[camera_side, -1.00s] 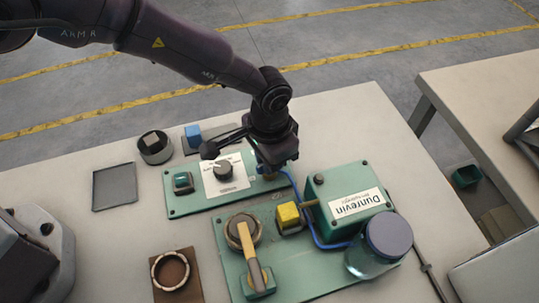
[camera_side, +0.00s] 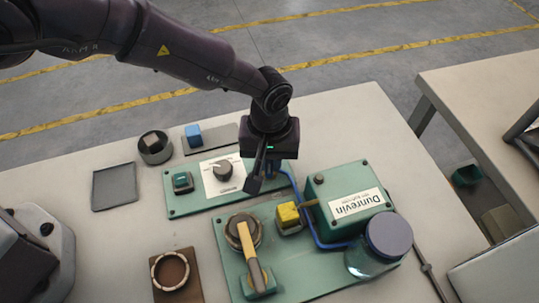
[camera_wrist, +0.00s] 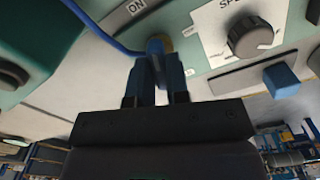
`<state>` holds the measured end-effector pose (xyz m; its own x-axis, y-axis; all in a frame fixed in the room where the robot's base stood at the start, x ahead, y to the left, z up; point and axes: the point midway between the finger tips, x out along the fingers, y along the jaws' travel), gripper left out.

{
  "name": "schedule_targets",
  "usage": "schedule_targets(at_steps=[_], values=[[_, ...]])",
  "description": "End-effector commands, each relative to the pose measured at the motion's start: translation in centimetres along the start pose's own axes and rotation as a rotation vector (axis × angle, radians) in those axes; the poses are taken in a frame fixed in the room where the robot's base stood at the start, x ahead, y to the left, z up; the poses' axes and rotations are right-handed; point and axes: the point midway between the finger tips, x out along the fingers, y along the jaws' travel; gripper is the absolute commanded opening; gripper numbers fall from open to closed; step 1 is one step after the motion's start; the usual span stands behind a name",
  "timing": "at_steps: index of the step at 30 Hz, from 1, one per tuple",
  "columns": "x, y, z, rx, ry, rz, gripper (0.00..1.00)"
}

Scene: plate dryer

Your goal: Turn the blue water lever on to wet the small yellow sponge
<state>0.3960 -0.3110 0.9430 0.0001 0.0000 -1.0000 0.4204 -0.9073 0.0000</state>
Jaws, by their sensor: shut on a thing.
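The small yellow sponge (camera_side: 288,214) sits in a holder on the green base, beside the green pump box (camera_side: 345,192), and its surface looks partly darker. The blue water lever (camera_wrist: 155,46) shows in the wrist view between my fingertips, beside the "ON" label (camera_wrist: 134,9). In the side view my wrist hides the lever. My gripper (camera_wrist: 158,66) is shut on the lever and points down over the back panel (camera_side: 178,210); it also shows in the side view (camera_side: 271,168).
A blue hose (camera_side: 308,222) runs past the sponge to a water jar (camera_side: 372,262). A yellow-handled lever (camera_side: 249,240) stands in front.

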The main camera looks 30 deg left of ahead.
Motion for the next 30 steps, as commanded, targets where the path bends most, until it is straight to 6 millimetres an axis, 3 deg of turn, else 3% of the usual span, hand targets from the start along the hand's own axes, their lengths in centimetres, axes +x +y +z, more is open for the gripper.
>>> schedule_targets(at_steps=[12, 30], values=[[-0.10, 0.00, 0.01, -0.281, -0.001, -0.001, 0.00], [-0.10, -0.01, 0.00, -0.371, -0.001, -0.001, 0.00]])
